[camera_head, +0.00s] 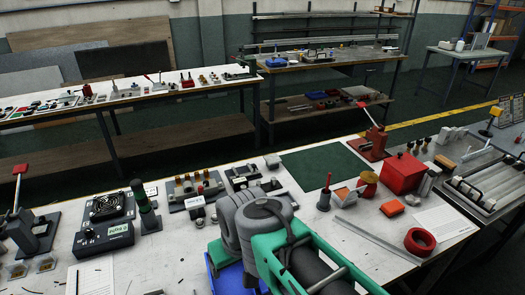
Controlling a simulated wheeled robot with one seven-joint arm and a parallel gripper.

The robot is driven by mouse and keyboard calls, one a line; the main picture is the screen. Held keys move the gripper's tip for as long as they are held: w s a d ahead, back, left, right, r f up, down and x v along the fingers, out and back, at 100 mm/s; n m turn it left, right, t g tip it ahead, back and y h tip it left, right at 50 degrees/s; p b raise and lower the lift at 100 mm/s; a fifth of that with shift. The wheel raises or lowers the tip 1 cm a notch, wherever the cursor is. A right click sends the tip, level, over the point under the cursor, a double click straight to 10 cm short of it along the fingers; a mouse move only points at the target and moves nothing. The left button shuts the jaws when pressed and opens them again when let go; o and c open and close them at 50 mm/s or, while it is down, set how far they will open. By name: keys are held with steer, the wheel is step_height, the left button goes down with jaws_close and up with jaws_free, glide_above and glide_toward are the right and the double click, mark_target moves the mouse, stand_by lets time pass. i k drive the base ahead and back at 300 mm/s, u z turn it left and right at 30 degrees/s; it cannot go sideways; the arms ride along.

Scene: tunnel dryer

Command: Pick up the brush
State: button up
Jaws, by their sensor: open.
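I cannot pick out a brush with certainty. A slim red handle (327,181) stands upright in a small dark grey holder (323,202) on the near bench, right of the middle; it may be the brush, but its lower end is hidden. My green and grey arm fills the bottom middle and hides part of the bench. My gripper's fingers do not show.
Around the red handle stand a red box (402,173), an orange block (392,208), a red tape ring (420,241) and a red lever press (371,142). A green mat (325,165) lies bare behind it. A blue bin (226,273) is beside my arm.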

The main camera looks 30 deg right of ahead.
mark_target(327, 190)
steer(key=z, duration=0.55)
steer(key=k, duration=1.25)
steer(key=z, duration=1.25)
steer(key=i, duration=1.4)
steer(key=u, duration=0.95)
steer(key=i, duration=0.55)
steer(key=u, duration=0.65)
